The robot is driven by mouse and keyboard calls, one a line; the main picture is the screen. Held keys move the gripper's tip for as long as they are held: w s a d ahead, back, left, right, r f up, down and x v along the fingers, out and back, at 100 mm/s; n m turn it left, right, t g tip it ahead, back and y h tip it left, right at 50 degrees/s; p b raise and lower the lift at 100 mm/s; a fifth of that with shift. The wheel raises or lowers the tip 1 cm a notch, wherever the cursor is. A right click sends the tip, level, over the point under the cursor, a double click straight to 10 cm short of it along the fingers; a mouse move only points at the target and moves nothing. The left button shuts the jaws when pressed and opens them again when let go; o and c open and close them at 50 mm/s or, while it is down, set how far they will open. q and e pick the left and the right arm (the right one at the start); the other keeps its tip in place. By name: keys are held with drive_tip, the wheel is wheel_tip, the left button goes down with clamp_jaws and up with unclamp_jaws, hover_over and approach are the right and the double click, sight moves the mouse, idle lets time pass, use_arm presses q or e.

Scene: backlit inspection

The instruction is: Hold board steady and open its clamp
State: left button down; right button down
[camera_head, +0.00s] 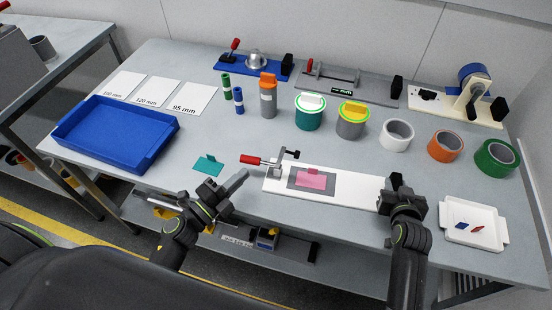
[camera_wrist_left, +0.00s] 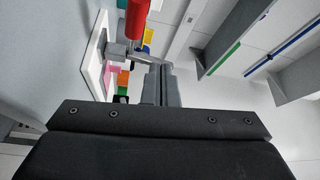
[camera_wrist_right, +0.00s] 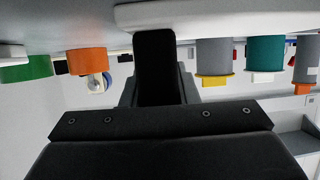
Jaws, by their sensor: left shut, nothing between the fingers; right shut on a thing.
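The white board (camera_head: 345,187) lies on the grey table with a grey patch and a pink piece (camera_head: 312,180) on it. Its clamp (camera_head: 281,165) stands at the left end, with the red handle (camera_head: 250,160) lying roughly level and pointing left. My left gripper (camera_head: 243,175) is shut and empty, just in front of the handle. In the left wrist view, the red handle (camera_wrist_left: 137,18) is just beyond the closed fingertips (camera_wrist_left: 158,68). My right gripper (camera_head: 397,184) is shut on the black block (camera_wrist_right: 154,60) at the board's right end; its fingers are partly hidden.
A teal piece (camera_head: 208,164) lies left of my left gripper, beyond it a blue tray (camera_head: 115,150). A white tray (camera_head: 474,236) with two small pieces sits right of my right gripper. Cans (camera_head: 309,112), tape rolls (camera_head: 445,146) and fixtures (camera_head: 350,86) stand behind the board.

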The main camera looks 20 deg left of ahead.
use_arm(q)
drive_tip(key=shift+s+d+f, duration=0.1)
drive_tip(key=shift+s+f, duration=0.5)
drive_tip(key=shift+s, duration=0.35)
drive_tip(key=shift+s+d+f, duration=0.1)
drive_tip(key=shift+s+f, duration=0.45)
drive_tip(key=shift+s, duration=0.4)
use_arm(e)
drive_tip(key=shift+s+f, duration=0.15)
drive_tip(key=shift+f, duration=0.15)
drive_tip(key=c, duration=1.5)
unclamp_jaws()
use_arm(q)
drive_tip(key=shift+w, duration=0.1)
use_arm(e)
drive_tip(key=o, duration=0.5)
drive_tip(key=shift+w, duration=0.2)
drive_tip(key=shift+c, duration=0.2)
drive_tip(key=shift+r, duration=0.15)
